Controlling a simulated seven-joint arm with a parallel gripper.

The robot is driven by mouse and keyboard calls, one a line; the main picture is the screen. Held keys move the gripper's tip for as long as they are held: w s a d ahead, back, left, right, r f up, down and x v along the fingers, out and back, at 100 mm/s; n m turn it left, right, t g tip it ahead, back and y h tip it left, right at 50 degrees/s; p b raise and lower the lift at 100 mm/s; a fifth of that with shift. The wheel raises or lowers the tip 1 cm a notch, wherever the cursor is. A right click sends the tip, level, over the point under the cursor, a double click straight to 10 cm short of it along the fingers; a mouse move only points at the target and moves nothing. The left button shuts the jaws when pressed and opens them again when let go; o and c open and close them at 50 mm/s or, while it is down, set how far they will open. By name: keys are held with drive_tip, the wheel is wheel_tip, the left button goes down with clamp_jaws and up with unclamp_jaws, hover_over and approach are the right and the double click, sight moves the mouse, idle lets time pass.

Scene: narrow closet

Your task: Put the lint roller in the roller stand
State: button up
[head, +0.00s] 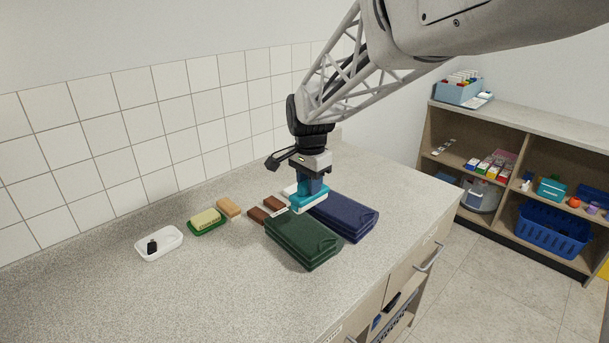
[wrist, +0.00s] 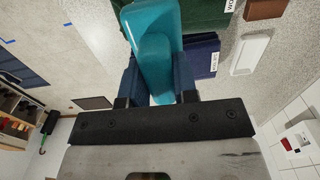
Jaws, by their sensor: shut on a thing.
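My gripper (head: 312,187) is shut on a teal block-like thing with a pale underside (head: 309,200). In the wrist view, the teal thing (wrist: 153,25) is long, with a raised grip between my two dark blue fingers (wrist: 157,75). In the head view it is upright above or at the edges of a dark green folded cloth (head: 302,240) and a navy folded cloth (head: 345,216); contact is unclear. I cannot surely pick out a lint roller or a roller stand. A white dish (head: 170,249) with a small black thing (head: 152,246) sits at the counter's left.
A green dish (head: 193,229) with a yellow block, a tan block (head: 229,207) and brown blocks (head: 274,204) lie along the counter. A shelf unit (head: 520,137) stands at right. The counter's front left is clear.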

drive_tip(key=w+a+f, duration=0.1)
drive_tip(key=w, duration=1.2)
drive_tip(key=w+a+f, duration=0.1)
drive_tip(key=w+f, duration=0.1)
drive_tip(key=w, duration=1.2)
drive_tip(key=shift+w+a+f, duration=0.2)
drive_tip(key=shift+a+f, duration=0.05)
drive_tip(key=shift+f, duration=2.5)
drive_tip(key=shift+f, duration=2.5)
drive_tip(key=shift+f, duration=0.15)
